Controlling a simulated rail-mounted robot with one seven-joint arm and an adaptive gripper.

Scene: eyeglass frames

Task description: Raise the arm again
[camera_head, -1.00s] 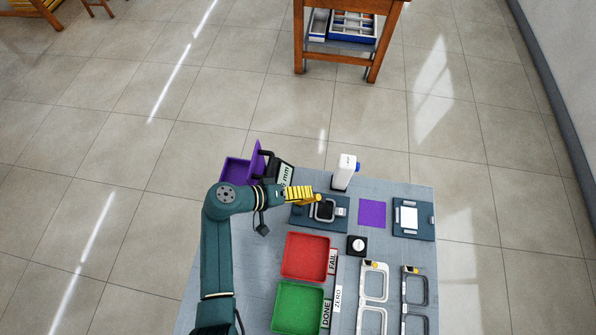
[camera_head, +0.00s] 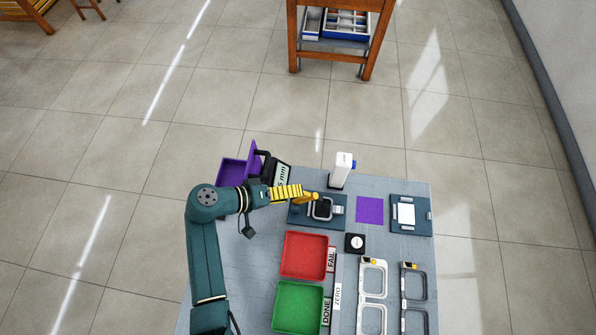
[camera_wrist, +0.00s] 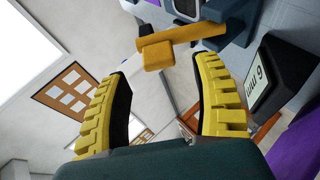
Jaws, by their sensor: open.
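My gripper (camera_head: 300,194) has yellow ribbed fingers and is at the back of the table, just left of a dark fixture (camera_head: 338,217). A dark-rimmed eyeglass-frame piece (camera_head: 321,208) appears to sit in that fixture. In the wrist view my gripper (camera_wrist: 160,75) has its fingers spread wide with nothing held between them. An orange-yellow lever (camera_wrist: 180,43) of the fixture lies just beyond the fingertips. It also shows at the fingertips in the head view (camera_head: 314,196). I cannot tell whether a finger touches it.
A purple box (camera_head: 233,173) and a display reading mm (camera_head: 283,174) stand behind my gripper. A white bottle (camera_head: 341,171) is behind the fixture. Red (camera_head: 304,255) and green (camera_head: 298,306) trays lie in front. A purple square (camera_head: 369,209) and another fixture (camera_head: 424,222) are right.

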